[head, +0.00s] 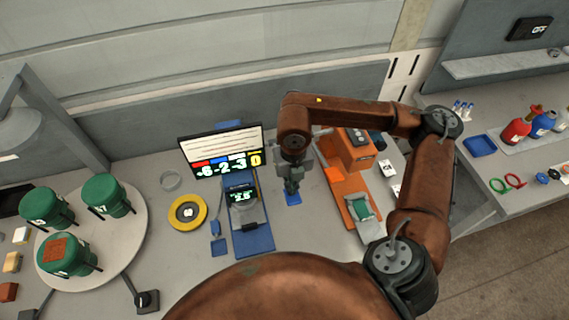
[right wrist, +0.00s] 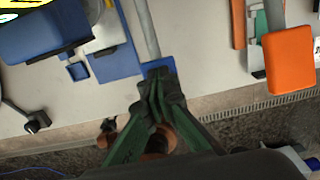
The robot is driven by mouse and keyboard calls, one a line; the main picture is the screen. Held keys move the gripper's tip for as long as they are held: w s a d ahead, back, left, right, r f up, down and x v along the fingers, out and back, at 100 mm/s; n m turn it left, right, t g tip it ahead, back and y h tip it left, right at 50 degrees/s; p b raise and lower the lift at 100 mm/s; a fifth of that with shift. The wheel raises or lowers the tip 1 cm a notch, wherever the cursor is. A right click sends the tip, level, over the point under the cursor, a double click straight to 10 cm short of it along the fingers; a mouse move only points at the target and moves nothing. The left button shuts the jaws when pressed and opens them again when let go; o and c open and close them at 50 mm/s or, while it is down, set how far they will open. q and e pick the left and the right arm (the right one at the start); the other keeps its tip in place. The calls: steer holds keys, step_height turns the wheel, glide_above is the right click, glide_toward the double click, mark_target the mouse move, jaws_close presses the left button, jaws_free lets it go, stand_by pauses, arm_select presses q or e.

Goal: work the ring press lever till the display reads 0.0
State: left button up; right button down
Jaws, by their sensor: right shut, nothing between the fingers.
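The blue ring press (head: 250,225) stands at the middle of the bench. Its small dark display (head: 241,196) shows green digits that look like 2.8, though they are small. A blue pad (head: 292,198) lies to its right. In the right wrist view a grey bar runs down to this blue pad (right wrist: 157,66); it looks like the press lever. My right gripper (head: 291,187) is shut and empty, pointing down at the pad. In the right wrist view its fingertips (right wrist: 156,82) overlap the pad's near edge; I cannot tell whether they touch. My left gripper is out of view.
A monitor (head: 221,150) with coloured numbers stands behind the press. A yellow ring (head: 187,212) lies left of it. An orange machine (head: 345,155) stands close to the right. A round turntable (head: 120,255) carries green containers at left. Bare bench lies in front of the pad.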

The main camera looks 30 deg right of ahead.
step_height(320, 180, up, 10)
steer(key=p, duration=0.4)
stand_by(0.4)
steer(key=shift+a, duration=0.1)
stand_by(0.4)
